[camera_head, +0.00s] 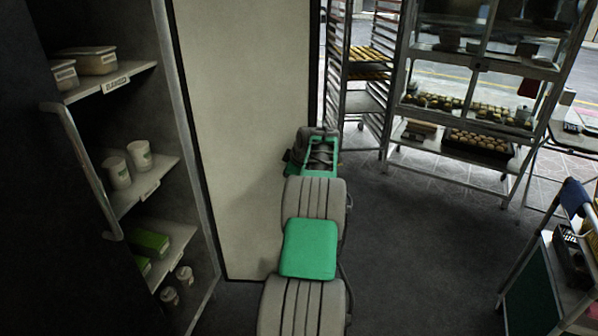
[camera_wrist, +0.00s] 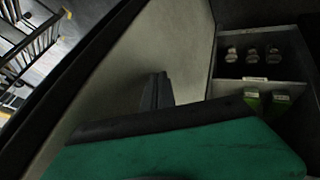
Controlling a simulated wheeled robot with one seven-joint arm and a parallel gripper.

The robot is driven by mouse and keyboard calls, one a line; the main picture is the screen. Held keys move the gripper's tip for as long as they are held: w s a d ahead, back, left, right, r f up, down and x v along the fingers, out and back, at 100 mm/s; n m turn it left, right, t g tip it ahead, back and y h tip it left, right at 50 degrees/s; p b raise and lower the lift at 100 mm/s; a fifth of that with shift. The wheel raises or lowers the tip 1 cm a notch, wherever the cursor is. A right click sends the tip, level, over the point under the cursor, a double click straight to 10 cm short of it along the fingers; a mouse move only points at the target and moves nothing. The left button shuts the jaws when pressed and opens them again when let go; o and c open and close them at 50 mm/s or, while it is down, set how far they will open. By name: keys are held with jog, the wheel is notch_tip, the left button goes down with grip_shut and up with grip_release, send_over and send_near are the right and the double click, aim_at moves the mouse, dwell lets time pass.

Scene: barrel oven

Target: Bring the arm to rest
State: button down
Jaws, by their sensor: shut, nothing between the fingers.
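My arm stretches forward from the bottom middle of the head view, in grey and green segments. Its far end with my gripper (camera_head: 318,138) is beside the right edge of a pale panel (camera_head: 245,120). The fingertips are hard to make out there. In the wrist view my gripper (camera_wrist: 158,88) shows as a dark narrow shape, shut and empty, in front of the pale panel. A green part of my own arm fills the lower part of that view.
An open shelf cabinet (camera_head: 135,190) with tubs, white cups and green boxes stands at left. A tall tray rack (camera_head: 362,102) and a glass display case (camera_head: 470,65) with baked goods stand at the back. A cart (camera_head: 540,270) is at right. Dark floor (camera_head: 420,240) between is clear.

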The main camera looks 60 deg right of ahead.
jog(key=s+v, duration=0.1)
jog(key=v, duration=0.9)
jog(key=s+a+f+m+g+y, duration=0.1)
jog(key=s+a+f+m+g, duration=0.15)
jog(key=s+f+m, duration=0.35)
jog(key=s+a+f+m+g+y, duration=0.1)
jog(key=s+a+f+m, duration=0.15)
jog(key=f+m, duration=0.45)
jog(key=s+a+f+m+g+y, duration=0.1)
jog(key=s+a+f, duration=0.15)
jog(key=a, duration=0.35)
jog(key=s+a+f+g+y, duration=0.1)
jog(key=s+a, duration=0.2)
jog(key=a, duration=0.3)
jog(key=s+a+r+n+g+p, duration=0.1)
jog(key=a+r+n+p, duration=0.25)
jog(key=a, duration=1.85)
jog(key=w+a+r+n+t, duration=0.1)
jog(key=w+a+r+n, duration=0.1)
jog(key=a+r, duration=0.3)
jog(key=w+a+r+n+t+p, duration=0.1)
jog(key=a+r+n, duration=0.4)
jog(key=a, duration=0.7)
jog(key=shift+w+r+t+h+p, duration=0.35)
jog(key=shift+w+r+t, duration=0.2)
jog(key=shift+w+r, duration=0.35)
